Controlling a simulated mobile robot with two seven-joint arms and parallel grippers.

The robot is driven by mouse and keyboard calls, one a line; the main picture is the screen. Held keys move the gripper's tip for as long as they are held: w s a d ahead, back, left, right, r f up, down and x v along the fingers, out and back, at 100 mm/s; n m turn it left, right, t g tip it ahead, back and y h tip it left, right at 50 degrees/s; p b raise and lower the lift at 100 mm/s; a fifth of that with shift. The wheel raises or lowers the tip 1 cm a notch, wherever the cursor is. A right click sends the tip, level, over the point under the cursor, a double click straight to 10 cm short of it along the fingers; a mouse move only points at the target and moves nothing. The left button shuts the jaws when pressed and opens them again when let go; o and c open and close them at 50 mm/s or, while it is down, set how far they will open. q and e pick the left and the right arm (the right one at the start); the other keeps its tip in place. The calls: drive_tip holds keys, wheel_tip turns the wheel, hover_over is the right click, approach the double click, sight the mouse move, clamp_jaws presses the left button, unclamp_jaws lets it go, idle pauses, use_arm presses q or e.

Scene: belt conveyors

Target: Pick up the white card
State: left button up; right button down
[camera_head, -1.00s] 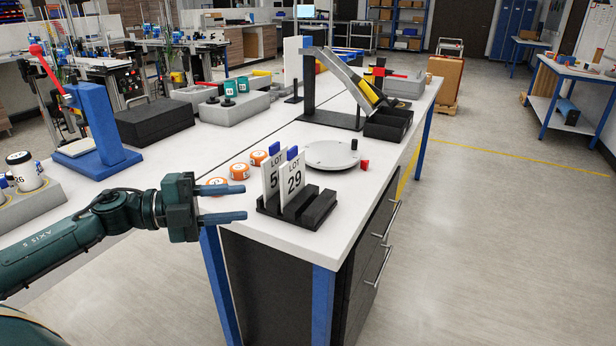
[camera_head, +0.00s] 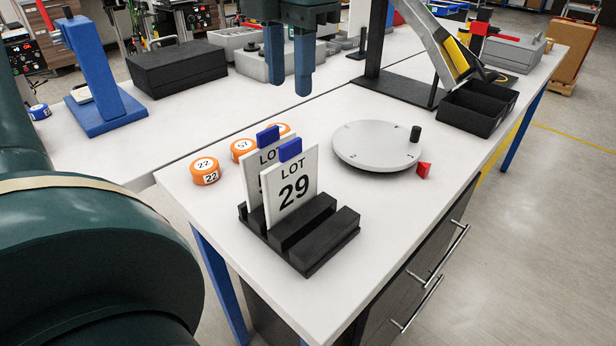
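Two white cards with blue tabs stand upright, slightly tilted, in a black slotted holder near the table's front end. The front white card (camera_head: 292,190) reads "LOT 29". The rear white card (camera_head: 251,172) also reads "LOT", and the front card hides most of its number. The black holder (camera_head: 335,236) has bare slots at its right side. My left gripper (camera_head: 290,88) points down at the top of the picture, above and beyond the cards. Its two blue fingers are apart with nothing between them, touching neither card. My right gripper is not in view.
Orange numbered pucks (camera_head: 205,171) sit left of and behind the cards. A grey round turntable (camera_head: 377,147) with a black knob and a red block (camera_head: 424,170) are to the right. A black bin (camera_head: 478,108) and a chute stand farther back.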

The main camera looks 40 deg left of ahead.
sight(290, 142)
use_arm(q)
drive_tip(key=f, duration=0.6)
drive_tip(key=shift+s, duration=0.25)
drive_tip(key=shift+w+a+f, duration=0.1)
drive_tip(key=shift+w+f, duration=0.05)
drive_tip(key=shift+f, duration=1.35)
drive_tip(key=shift+w+a+f, duration=0.1)
drive_tip(key=shift+f, duration=1.35)
drive_tip(key=shift+c, duration=0.4)
clamp_jaws()
